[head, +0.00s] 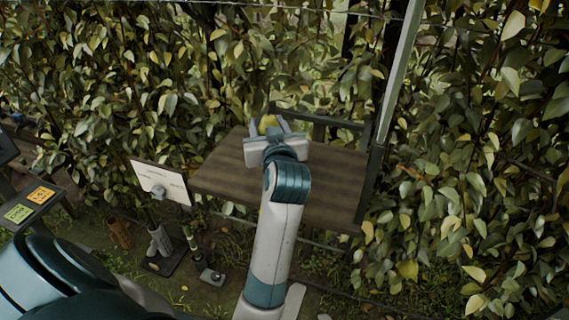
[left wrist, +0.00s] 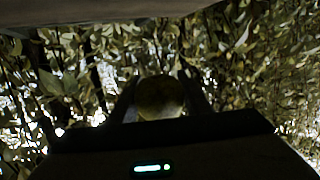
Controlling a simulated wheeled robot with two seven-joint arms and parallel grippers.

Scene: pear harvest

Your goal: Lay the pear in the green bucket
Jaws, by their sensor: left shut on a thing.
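A yellow-green pear (head: 267,122) is between the fingers of my left gripper (head: 270,127), above the back part of a brown wooden board in the head view. The left gripper is shut on the pear, and its body hides part of it. In the left wrist view the pear (left wrist: 158,96) is dark and rounded, with a dark finger on each side. I see no green bucket in either view. My right gripper is not in view.
The brown board (head: 335,178) looks bare, with a grey post (head: 398,75) at its right. Dense leaves (head: 120,90) stand behind and on both sides. A white sign (head: 160,182) is at the board's left; a dark panel with coloured labels (head: 28,205) is farther left.

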